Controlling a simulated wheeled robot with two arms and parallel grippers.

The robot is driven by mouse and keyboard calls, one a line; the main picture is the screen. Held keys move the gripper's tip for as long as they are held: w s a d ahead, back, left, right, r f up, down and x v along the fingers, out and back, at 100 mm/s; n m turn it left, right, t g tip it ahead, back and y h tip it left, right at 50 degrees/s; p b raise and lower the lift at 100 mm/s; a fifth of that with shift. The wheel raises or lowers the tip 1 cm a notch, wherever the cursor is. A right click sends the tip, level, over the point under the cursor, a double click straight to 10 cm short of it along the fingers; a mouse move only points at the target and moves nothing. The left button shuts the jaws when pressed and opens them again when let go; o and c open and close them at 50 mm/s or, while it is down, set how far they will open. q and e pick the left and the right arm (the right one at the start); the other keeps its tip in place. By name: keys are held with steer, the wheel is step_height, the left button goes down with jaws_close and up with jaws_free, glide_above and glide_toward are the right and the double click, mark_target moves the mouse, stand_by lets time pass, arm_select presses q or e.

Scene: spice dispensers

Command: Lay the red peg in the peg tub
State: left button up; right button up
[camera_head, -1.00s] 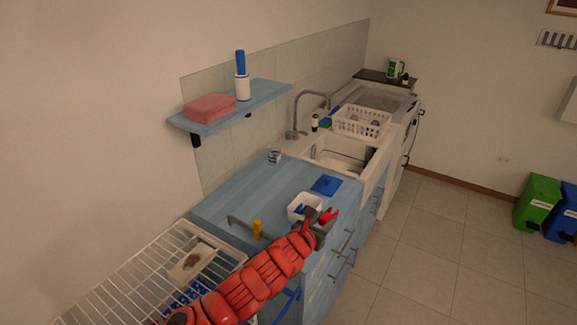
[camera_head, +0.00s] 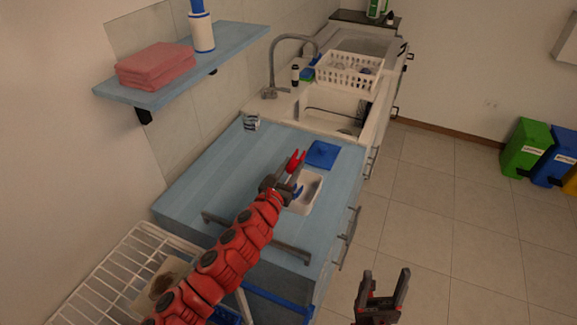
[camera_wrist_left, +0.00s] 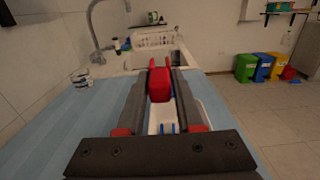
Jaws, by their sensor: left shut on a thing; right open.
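The red peg (camera_head: 296,161) is held between the fingertips of my left gripper (camera_head: 285,179), over the blue counter beside the far left edge of the white peg tub (camera_head: 313,190). In the left wrist view the red peg (camera_wrist_left: 160,85) sits between the two fingers, with the white tub (camera_wrist_left: 203,113) below and partly hidden by them. Something blue (camera_head: 297,192) shows in or at the tub. I cannot tell how high the peg is above the counter. My right gripper (camera_head: 384,291) is open and empty, over the floor in front of the counter.
A blue flat piece (camera_head: 322,154) lies beyond the tub. A small can (camera_head: 251,122) stands near the wall. A sink (camera_head: 335,108) and a white dish basket (camera_head: 349,72) are further back. A shelf (camera_head: 170,88) juts over the counter. The counter's left part (camera_head: 205,180) is clear.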

arm_select(q)
steer(key=shift+s+f+b, duration=0.15)
steer(key=shift+f+b, duration=0.35)
steer(key=shift+f, duration=0.25)
steer(key=shift+f+b, duration=1.1)
steer(key=shift+f, duration=0.9)
steer(key=o, duration=1.1)
steer(key=shift+c, duration=0.2)
